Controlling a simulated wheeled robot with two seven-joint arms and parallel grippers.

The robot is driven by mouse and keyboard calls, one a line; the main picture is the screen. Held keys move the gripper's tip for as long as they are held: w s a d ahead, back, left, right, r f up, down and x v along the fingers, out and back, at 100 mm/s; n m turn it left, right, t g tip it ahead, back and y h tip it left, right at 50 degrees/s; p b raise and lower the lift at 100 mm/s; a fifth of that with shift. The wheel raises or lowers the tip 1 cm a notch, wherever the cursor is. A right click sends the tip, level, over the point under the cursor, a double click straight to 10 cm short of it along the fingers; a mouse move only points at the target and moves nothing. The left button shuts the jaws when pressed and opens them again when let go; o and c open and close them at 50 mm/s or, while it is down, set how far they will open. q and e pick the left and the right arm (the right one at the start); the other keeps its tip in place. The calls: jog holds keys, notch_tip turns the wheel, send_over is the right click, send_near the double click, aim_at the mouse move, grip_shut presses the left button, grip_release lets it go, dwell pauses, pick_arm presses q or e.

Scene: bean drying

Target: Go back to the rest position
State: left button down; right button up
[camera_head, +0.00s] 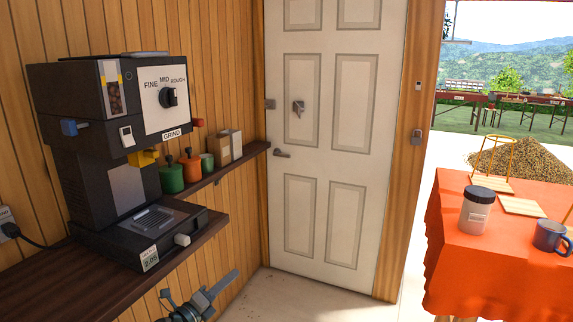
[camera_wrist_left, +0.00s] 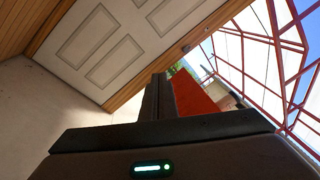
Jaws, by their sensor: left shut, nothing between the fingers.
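My left gripper (camera_head: 222,287) shows at the bottom of the head view, low in front of the white door and below the shelf with the grinder. Its fingers are shut together with nothing between them. In the left wrist view the closed fingers (camera_wrist_left: 158,97) point up toward the door and the orange cloth. It touches nothing that I can see. My right gripper does not show in either view.
A black grinder (camera_head: 100,150) stands on a dark shelf (camera_head: 60,285) at the left. A white door (camera_head: 330,130) is ahead. At right, an orange-covered table (camera_head: 470,265) holds a jar (camera_head: 476,212) and a blue mug (camera_head: 548,237). Pale floor (camera_head: 300,298) lies clear between.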

pick_arm(q)
jog(key=s+a+f+n+g+y+b, duration=0.1)
jog(key=s+a+f+n+g+y, duration=0.15)
jog(key=s+f+n, duration=0.9)
jog(key=s+a+f+g+y, duration=0.1)
jog(key=s+a+f+y, duration=0.4)
jog(key=f, duration=1.3)
jog(key=s+a+f+n+g+y+b, duration=0.15)
jog(key=s+f+n, duration=0.45)
jog(key=s+f, duration=0.7)
jog(key=s+f+n+g+y, duration=0.1)
jog(key=s+f+n+g, duration=0.15)
jog(key=s+f, duration=0.65)
jog(key=s+f+n+g, duration=0.25)
jog(key=s+f, duration=0.45)
jog(key=s, duration=0.5)
jog(key=s+f+n+g, duration=0.2)
jog(key=s+n, duration=0.1)
jog(key=s, duration=0.9)
jog(key=s+f+n+g, duration=0.2)
jog(key=s+f+n, duration=0.1)
jog(key=s, duration=1)
jog(key=shift+s+d+f+g+y, duration=0.2)
jog(key=shift+s+f+g+y, duration=0.1)
jog(key=shift+f, duration=0.05)
